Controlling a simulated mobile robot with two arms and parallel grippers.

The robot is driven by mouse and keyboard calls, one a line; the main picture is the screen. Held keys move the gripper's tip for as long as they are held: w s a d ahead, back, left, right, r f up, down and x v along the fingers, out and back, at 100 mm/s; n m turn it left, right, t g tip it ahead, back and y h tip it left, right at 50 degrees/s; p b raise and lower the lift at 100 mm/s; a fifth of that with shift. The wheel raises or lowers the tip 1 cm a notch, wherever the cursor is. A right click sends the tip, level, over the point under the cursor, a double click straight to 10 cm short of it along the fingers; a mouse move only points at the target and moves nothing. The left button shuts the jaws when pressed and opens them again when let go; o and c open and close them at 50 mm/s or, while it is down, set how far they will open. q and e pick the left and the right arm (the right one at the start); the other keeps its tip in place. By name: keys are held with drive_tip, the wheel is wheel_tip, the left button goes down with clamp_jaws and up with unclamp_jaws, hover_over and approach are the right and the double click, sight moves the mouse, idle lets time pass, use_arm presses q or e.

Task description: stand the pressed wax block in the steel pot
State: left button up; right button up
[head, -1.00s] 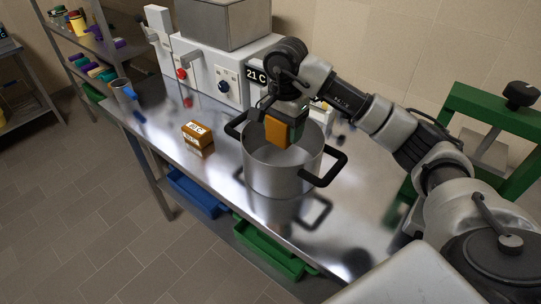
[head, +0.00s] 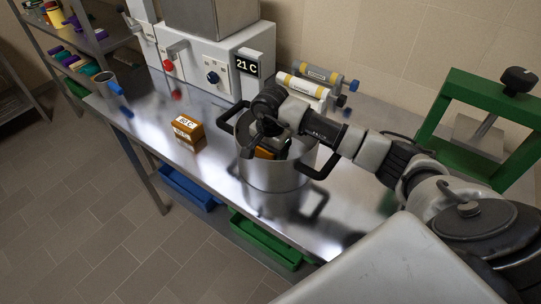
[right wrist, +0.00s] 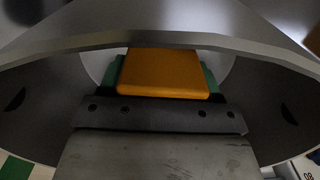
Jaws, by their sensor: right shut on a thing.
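The steel pot (head: 268,176) stands on the steel table, with two black handles. My right gripper (head: 270,150) reaches down into the pot and is shut on the orange pressed wax block (head: 264,153). The pot's rim and my arm hide much of the block in the head view. In the right wrist view the block (right wrist: 162,73) sits between the green finger pads, inside the pot's wall (right wrist: 265,100). I cannot tell whether the block touches the pot's floor. My left gripper is not in view.
A labelled brown block (head: 188,132) lies left of the pot. A white machine with a 21 C display (head: 248,66) and labelled cylinders (head: 300,88) are behind. A green frame press (head: 487,125) stands at right.

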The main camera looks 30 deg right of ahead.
wheel_tip(320, 180, down, 2)
drive_tip(key=shift+f, duration=0.25)
drive_tip(key=o, duration=1.1)
drive_tip(key=shift+r, duration=0.1)
drive_tip(key=shift+c, duration=0.2)
drive_tip(key=shift+r, duration=0.2)
drive_tip(key=shift+w+r, duration=0.1)
drive_tip(key=shift+r, duration=0.15)
wheel_tip(320, 180, up, 12)
drive_tip(key=b, duration=0.3)
drive_tip(key=shift+f, duration=0.25)
